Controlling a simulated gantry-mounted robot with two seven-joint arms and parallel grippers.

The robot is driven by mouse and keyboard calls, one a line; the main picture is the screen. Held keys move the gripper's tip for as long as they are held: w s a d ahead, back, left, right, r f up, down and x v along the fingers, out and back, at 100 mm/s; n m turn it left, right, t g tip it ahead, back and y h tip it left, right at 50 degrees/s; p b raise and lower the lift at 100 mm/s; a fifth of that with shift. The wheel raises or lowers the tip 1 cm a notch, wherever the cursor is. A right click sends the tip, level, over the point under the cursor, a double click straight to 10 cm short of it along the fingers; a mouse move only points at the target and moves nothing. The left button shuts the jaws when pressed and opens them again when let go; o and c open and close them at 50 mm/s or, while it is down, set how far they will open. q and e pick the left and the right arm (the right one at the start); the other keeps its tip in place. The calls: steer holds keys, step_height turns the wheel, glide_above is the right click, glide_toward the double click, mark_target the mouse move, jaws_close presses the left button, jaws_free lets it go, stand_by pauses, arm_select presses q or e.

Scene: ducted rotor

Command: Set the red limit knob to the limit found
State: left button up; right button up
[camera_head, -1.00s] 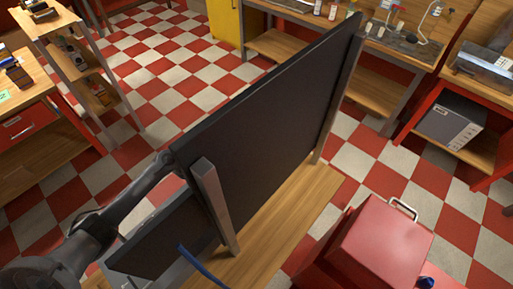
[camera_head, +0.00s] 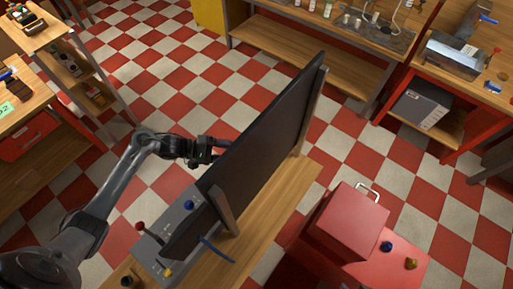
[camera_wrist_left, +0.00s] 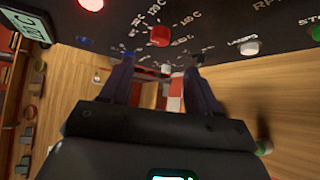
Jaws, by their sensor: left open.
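The red knob (camera_wrist_left: 159,36) sits on a dark panel with temperature marks around it, among them 140 C, in the left wrist view. My left gripper (camera_wrist_left: 163,57) is open, its two fingertips spread to either side just below the knob and apart from it. In the head view the left gripper (camera_head: 208,150) is beside the upright black panel (camera_head: 262,135), whose knob face is turned away. A lit green display (camera_wrist_left: 28,25) sits at the panel's left, its reading unclear to me. The knob's exact setting is too blurred to read. My right gripper is out of view.
A grey control box (camera_head: 165,240) with a lever stands at the panel's near end. A red box (camera_head: 350,222) stands to the right. Checkered floor lies behind the panel.

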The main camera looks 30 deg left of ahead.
arm_select(q)
steer(key=p+x, duration=0.1)
steer(key=x, duration=0.9)
steer(key=shift+w+d, duration=0.15)
steer(key=shift+d, duration=0.05)
steer(key=c, duration=1)
steer(key=shift+c, duration=0.2)
steer(key=shift+f, duration=0.15)
steer(key=m+t+h+b, duration=0.1)
steer(key=m+h+b, duration=0.1)
steer(key=b, duration=0.3)
steer(key=m+t+h+b, duration=0.1)
steer(key=m+h+b, duration=0.2)
steer(key=m+b, duration=0.2)
steer(key=f+m+t+h+b, duration=0.1)
steer(key=m+h+b, duration=0.2)
steer(key=b, duration=0.4)
steer(key=shift+w+f, duration=0.1)
